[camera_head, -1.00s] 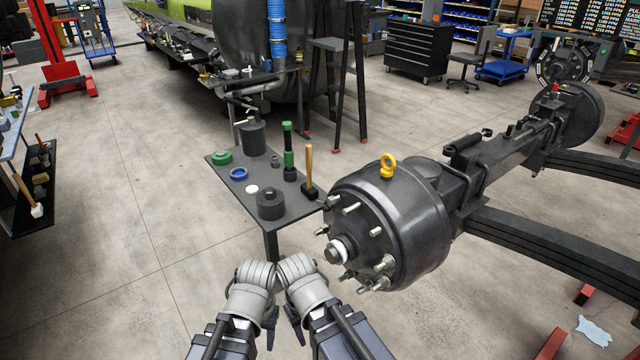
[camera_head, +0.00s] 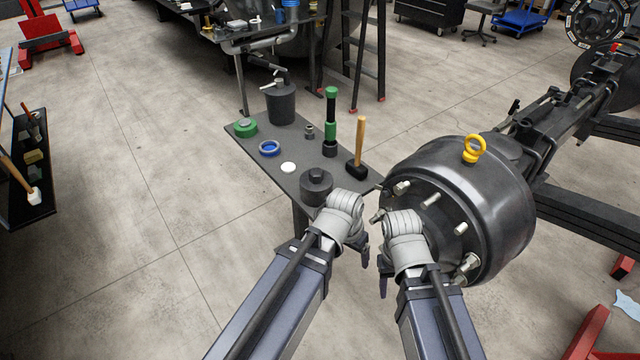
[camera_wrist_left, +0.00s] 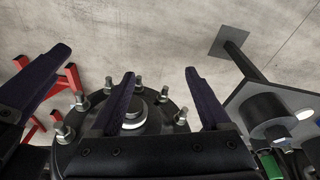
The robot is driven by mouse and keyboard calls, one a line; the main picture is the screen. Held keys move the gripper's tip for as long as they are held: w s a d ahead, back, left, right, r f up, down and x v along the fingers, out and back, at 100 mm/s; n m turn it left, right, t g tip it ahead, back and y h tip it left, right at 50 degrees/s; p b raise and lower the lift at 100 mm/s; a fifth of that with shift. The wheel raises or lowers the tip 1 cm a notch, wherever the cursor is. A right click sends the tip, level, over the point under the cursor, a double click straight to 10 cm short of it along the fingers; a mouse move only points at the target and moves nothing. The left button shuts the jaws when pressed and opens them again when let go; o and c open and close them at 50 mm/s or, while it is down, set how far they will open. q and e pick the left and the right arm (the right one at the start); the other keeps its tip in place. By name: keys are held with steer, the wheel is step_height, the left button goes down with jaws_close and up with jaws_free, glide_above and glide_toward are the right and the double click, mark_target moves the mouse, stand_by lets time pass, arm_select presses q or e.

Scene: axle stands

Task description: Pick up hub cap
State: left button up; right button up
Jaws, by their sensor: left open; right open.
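A dark round stepped piece, which looks like the hub cap (camera_head: 316,188), sits at the near end of the small grey table (camera_head: 285,158). It also shows at the right of the left wrist view (camera_wrist_left: 264,112). My left gripper (camera_head: 363,256) is just to the right of and nearer than this piece, apart from it; its two open fingers (camera_wrist_left: 160,74) show empty in the left wrist view. My right gripper (camera_head: 384,278) is open in front of the wheel hub (camera_head: 470,205), its fingers partly hidden in the head view.
The table also holds a green ring (camera_head: 245,128), a blue ring (camera_head: 269,148), a white disc (camera_head: 288,168), a green-and-black tool (camera_head: 330,120) and a hammer (camera_head: 359,150). The hub's studs stick out close to my grippers.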

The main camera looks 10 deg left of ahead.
arm_select(q)
steer(key=shift+o, duration=0.5)
steer(key=w+a+f+t+h+b, duration=0.1)
steer(key=w+f+t+b, duration=0.1)
steer(key=w, duration=0.5)
steer(key=shift+a+f+h, duration=0.3)
steer(key=shift+a+f, duration=0.05)
steer(key=shift+f, duration=0.1)
steer(key=n+t+y+b, duration=0.1)
steer(key=n+t+b, duration=0.2)
steer(key=t+b, duration=0.55)
glide_toward(313, 176)
steer(key=w+f+t+p, duration=0.1)
steer(key=w+f, duration=0.1)
steer(key=w, duration=0.2)
steer(key=shift+w+d+f+b, duration=0.2)
steer(key=shift+w+d, duration=0.1)
steer(key=shift+w, duration=0.25)
steer(key=shift+w+d+f+b, duration=0.2)
steer(key=shift+w+d, duration=0.15)
steer(key=shift+w, duration=0.2)
steer(key=shift+w+f, duration=0.2)
steer(key=shift+w, duration=0.05)
steer(key=b+x, duration=0.2)
steer(key=x, duration=0.2)
steer(key=shift+w+f+b, duration=0.25)
steer(key=shift+f+b, duration=0.05)
arm_select(e)
step_height(313, 176, down, 15)
